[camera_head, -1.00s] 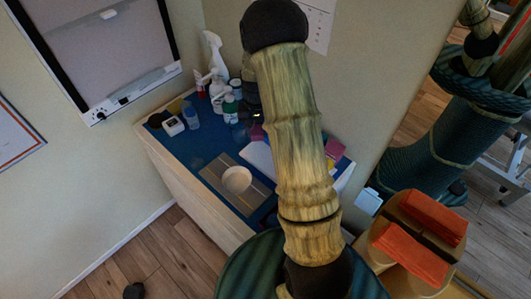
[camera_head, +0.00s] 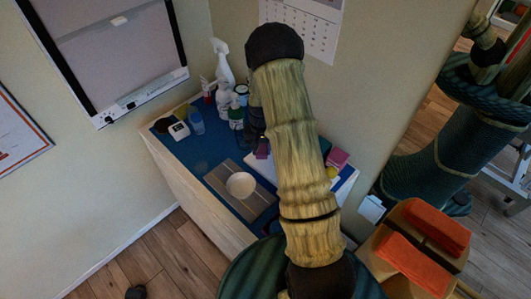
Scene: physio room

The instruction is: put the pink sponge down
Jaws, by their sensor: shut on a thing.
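A small dark pink block (camera_head: 262,149), which looks like the sponge, shows just left of my upper arm. My gripper (camera_head: 259,138) is small, dark and partly hidden behind my arm, and it is shut on this sponge. The sponge is above or near a flat white item (camera_head: 264,172) on the blue tabletop. I cannot tell whether it touches it. A second pink block (camera_head: 338,157) stands to the right of my arm, near the wall.
A yellow round thing (camera_head: 331,172) is by the second pink block.

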